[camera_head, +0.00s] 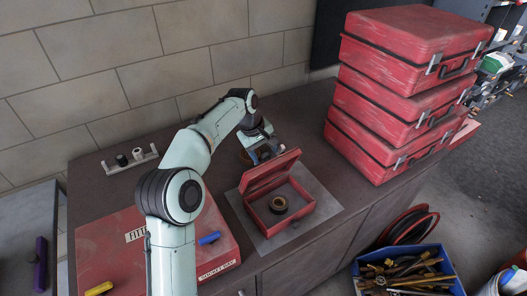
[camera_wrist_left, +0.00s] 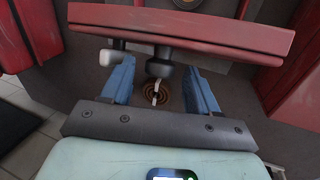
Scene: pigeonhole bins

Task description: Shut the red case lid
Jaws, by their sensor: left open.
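In the left wrist view the lid (camera_wrist_left: 190,28) crosses above the open blue fingers (camera_wrist_left: 158,88), with nothing gripped. Whether a finger touches the lid is unclear. My right gripper is out of view.
Large stacked red cases (camera_head: 400,95) stand right of the small case. A flat red box (camera_head: 105,245) lies left, with a blue cylinder (camera_head: 209,238) on it. A small rack (camera_head: 130,162) stands near the wall. A blue bin (camera_head: 405,270) of tools is lower right.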

